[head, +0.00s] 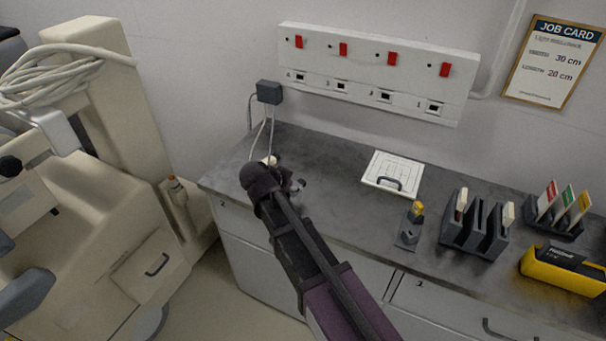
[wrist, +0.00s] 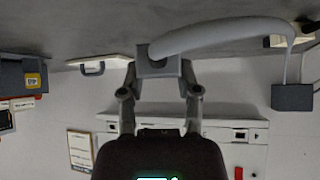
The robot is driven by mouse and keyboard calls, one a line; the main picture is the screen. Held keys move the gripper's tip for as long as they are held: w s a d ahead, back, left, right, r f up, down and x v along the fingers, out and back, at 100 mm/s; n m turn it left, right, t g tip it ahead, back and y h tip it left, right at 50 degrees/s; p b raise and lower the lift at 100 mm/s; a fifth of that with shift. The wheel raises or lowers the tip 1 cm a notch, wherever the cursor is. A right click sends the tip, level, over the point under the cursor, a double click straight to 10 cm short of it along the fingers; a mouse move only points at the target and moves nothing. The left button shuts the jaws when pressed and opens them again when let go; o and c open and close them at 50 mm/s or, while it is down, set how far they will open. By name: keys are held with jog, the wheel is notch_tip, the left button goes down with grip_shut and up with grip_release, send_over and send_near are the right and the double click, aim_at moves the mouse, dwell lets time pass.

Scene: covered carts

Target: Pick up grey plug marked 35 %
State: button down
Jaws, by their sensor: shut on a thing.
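My gripper (wrist: 160,76) is shut on a small grey plug (wrist: 157,67), with one finger on each side of it in the wrist view. A thick pale cable runs from the plug off to the right. No marking is readable on it. In the head view my gripper (head: 292,186) is over the left end of the grey worktop, and my arm hides most of the held plug. A dark grey plug (head: 269,91) sits at the left end of the wall socket strip, with cables hanging down. It also shows in the wrist view (wrist: 292,97).
The white socket strip (head: 375,72) has several red switches. On the grey worktop (head: 335,170) stand a white hatch with a handle (head: 393,174), a small holder with a yellow top (head: 411,228), dark racks (head: 474,230) and a yellow device (head: 560,270). A beige machine (head: 95,190) stands left.

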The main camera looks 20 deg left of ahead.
jog(key=shift+s+a+r, duration=0.1)
jog(key=shift+s+a, duration=0.15)
jog(key=shift+s, duration=0.75)
jog(key=shift+s+a+r, duration=0.1)
jog(key=shift+s+a, duration=0.1)
jog(key=shift+s, duration=0.75)
jog(key=shift+s, duration=0.15)
